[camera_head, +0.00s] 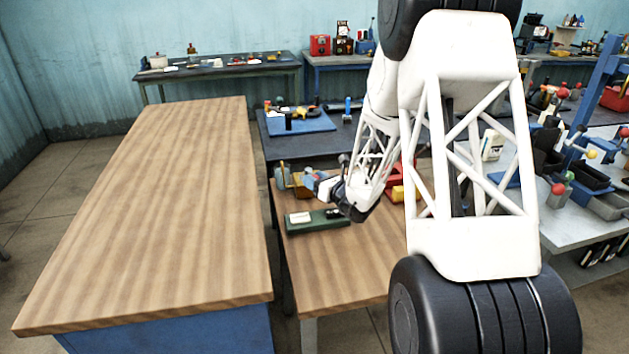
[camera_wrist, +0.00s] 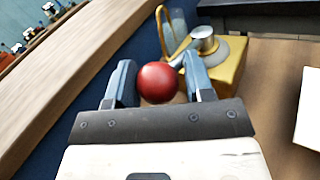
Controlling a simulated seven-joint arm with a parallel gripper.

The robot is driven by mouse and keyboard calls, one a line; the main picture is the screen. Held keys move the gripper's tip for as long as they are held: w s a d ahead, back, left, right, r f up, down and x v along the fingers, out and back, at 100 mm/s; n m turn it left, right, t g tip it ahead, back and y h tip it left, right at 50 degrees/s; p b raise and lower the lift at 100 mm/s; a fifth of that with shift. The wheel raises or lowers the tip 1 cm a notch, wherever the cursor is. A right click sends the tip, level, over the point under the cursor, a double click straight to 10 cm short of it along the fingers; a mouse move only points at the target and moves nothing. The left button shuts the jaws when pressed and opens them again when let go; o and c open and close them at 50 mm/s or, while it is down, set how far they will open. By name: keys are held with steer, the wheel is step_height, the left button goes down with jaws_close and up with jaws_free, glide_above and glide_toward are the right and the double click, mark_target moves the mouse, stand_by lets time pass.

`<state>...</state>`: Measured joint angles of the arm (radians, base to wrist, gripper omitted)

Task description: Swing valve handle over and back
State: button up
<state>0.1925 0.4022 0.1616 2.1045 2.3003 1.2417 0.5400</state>
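In the wrist view, the valve handle is a short metal lever (camera_wrist: 184,58) with a red ball knob (camera_wrist: 158,83) at its end. It runs up and right to a metal hub (camera_wrist: 204,40) on a yellow valve body (camera_wrist: 228,70). My gripper (camera_wrist: 158,82) has its two blue-grey fingers on either side of the knob, close to it. Contact on both sides is not clear. In the head view, my gripper (camera_head: 325,185) is low over the small wooden table, beside the yellow valve body (camera_head: 300,188); the knob is hard to make out there.
A bare wooden bench (camera_head: 165,200) is at left.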

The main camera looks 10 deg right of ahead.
steer(key=shift+a, duration=0.15)
steer(key=c, duration=0.4)
